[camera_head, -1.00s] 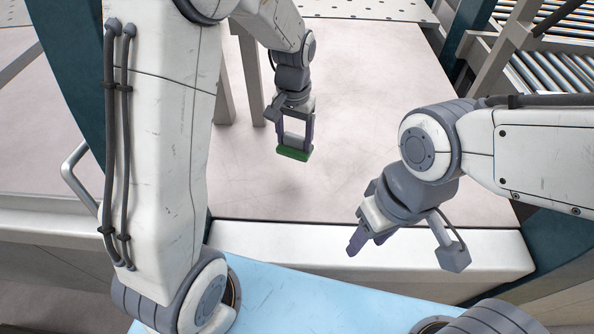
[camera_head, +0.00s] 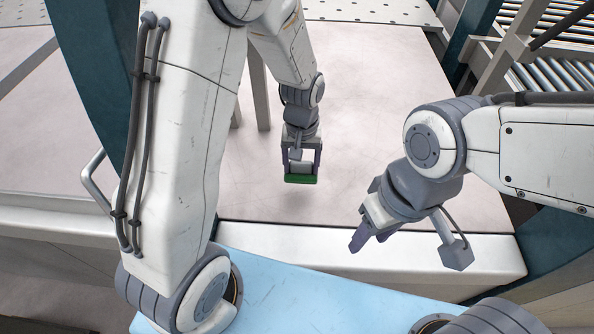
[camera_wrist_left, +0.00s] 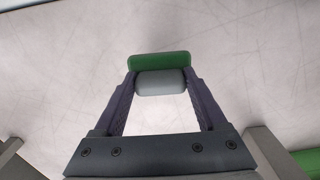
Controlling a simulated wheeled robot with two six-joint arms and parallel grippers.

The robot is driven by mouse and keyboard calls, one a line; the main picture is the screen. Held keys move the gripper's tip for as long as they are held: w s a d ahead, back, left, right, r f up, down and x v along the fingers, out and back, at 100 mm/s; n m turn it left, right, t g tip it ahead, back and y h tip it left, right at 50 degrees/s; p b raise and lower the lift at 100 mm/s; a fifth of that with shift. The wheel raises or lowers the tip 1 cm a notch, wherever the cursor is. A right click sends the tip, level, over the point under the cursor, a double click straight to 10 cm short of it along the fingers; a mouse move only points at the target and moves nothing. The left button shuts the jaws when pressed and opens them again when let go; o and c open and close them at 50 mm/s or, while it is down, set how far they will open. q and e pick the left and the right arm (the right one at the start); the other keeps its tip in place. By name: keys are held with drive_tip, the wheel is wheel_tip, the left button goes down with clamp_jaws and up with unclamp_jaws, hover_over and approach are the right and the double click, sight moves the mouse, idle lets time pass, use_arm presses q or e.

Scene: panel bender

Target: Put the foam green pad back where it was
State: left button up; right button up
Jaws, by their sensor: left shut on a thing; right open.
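The foam green pad (camera_head: 300,180) is a small block with a green face and a light grey part behind it. My left gripper (camera_head: 301,165) is shut on it and holds it over the pale table surface, toward the front of the table. In the left wrist view the green pad (camera_wrist_left: 160,61) sits at the fingertips, its grey part (camera_wrist_left: 162,82) between the two fingers. My right gripper (camera_head: 366,232) is open and empty above the table's front edge, right of the pad.
The pale table (camera_head: 370,120) is largely bare around the pad. Grey posts (camera_head: 258,90) stand behind the left arm. A roller conveyor (camera_head: 545,80) lies at the back right. Another green thing (camera_wrist_left: 308,162) is partly visible at the lower right of the left wrist view.

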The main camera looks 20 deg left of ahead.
sight(297, 172)
use_arm(q)
drive_tip(key=shift+a+f, duration=0.4)
drive_tip(key=shift+a, duration=0.15)
wheel_tip(297, 172, down, 3)
drive_tip(key=shift+f+p, duration=0.1)
drive_tip(key=shift+p, duration=0.55)
drive_tip(key=shift+f, duration=0.3)
